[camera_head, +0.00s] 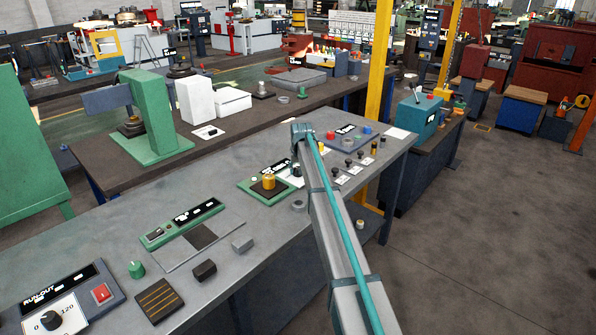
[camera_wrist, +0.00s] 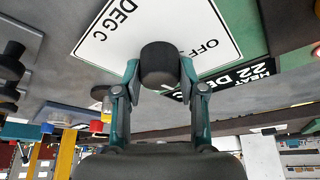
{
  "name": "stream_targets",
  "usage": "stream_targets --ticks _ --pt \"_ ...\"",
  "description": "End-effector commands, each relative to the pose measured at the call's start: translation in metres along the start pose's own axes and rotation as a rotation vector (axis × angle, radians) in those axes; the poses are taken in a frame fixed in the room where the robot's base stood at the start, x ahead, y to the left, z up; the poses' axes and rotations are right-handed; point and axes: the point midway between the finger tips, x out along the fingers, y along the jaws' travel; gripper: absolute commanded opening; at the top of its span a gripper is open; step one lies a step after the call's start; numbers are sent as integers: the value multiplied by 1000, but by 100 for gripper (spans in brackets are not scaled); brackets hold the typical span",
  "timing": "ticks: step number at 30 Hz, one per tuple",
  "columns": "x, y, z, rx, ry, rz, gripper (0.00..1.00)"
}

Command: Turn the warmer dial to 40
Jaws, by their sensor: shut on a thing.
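The warmer dial (camera_wrist: 160,66) is a dark round knob on a white scale plate (camera_wrist: 130,30) marked "DEG C" and "OFF" in the wrist view. My gripper (camera_wrist: 160,80) is shut on the knob, with one teal-tipped finger on each side. The plate sits on a green panel (camera_wrist: 240,22). A black display (camera_wrist: 250,76) beside it shows "HEAT" and "22 DE", partly cut off. In the head view the green warmer panel (camera_head: 250,184) lies on the grey bench, left of my arm. The scale numbers and the knob's pointer cannot be made out.
A brass-coloured cylinder (camera_head: 268,181) stands on the green panel beside the dial. A grey ring (camera_head: 298,205) lies close by. Several small black knobs and a panel with red and blue buttons (camera_head: 350,137) are to the right.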

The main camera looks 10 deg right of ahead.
Motion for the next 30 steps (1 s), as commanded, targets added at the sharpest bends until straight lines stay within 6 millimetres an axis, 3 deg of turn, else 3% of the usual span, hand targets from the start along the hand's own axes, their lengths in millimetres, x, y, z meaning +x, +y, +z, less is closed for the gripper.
stream_targets --ticks 21,22,26,30 --pt "0 -1 0 81 -3 33 6" --pt "0 -1 0 81 -3 33 42" --pt "0 0 0 81 -2 33 64" --pt "0 0 0 81 -2 33 65"
